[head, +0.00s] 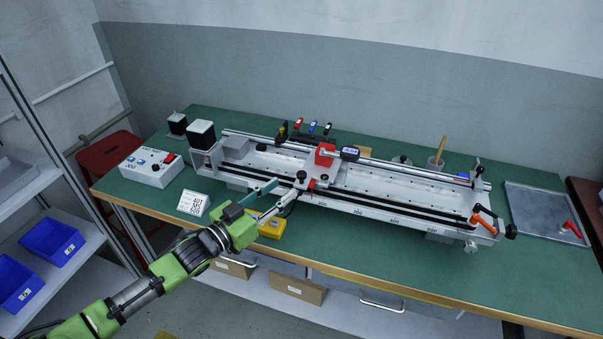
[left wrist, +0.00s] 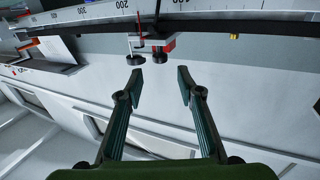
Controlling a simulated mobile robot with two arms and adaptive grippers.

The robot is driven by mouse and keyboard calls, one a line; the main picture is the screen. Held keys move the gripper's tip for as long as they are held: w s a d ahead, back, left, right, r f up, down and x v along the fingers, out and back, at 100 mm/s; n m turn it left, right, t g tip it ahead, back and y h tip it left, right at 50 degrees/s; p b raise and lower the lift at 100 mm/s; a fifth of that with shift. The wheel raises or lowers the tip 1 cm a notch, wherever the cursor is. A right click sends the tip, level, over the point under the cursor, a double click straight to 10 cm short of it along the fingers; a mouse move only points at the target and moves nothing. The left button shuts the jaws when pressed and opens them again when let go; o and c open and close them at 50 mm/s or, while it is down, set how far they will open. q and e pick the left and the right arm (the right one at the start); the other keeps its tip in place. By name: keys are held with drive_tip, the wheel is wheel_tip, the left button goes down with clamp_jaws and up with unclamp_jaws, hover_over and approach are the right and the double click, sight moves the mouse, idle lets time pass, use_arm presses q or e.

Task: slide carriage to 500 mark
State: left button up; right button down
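The carriage (head: 325,153) is a red block with a grey cross-piece on the long white gantry (head: 380,190). It sits left of the middle of the rails. Its front end has a red part and dark knobs (left wrist: 158,57), in the left wrist view just beyond my fingertips. A printed scale (left wrist: 95,12) runs along the gantry front. The red pointer (left wrist: 140,22) appears between the 200 and 100 marks. My left gripper (head: 286,188) is open and empty, close to the carriage's front knobs. Its two fingers also show spread apart in the left wrist view (left wrist: 160,77). My right gripper is out of view.
A control box (head: 151,167) and a small sign (head: 193,203) stand left of the gantry. A yellow device (head: 271,228) lies on the green bench (head: 480,280) under my left gripper. Red-orange levers (head: 482,215) are at the gantry's right end, with a grey tray (head: 540,210) beyond.

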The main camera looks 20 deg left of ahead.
sight(298, 177)
use_arm(q)
drive_tip(key=x, duration=0.9)
drive_tip(key=shift+p, duration=0.35)
drive_tip(key=shift+c, duration=0.4)
clamp_jaws()
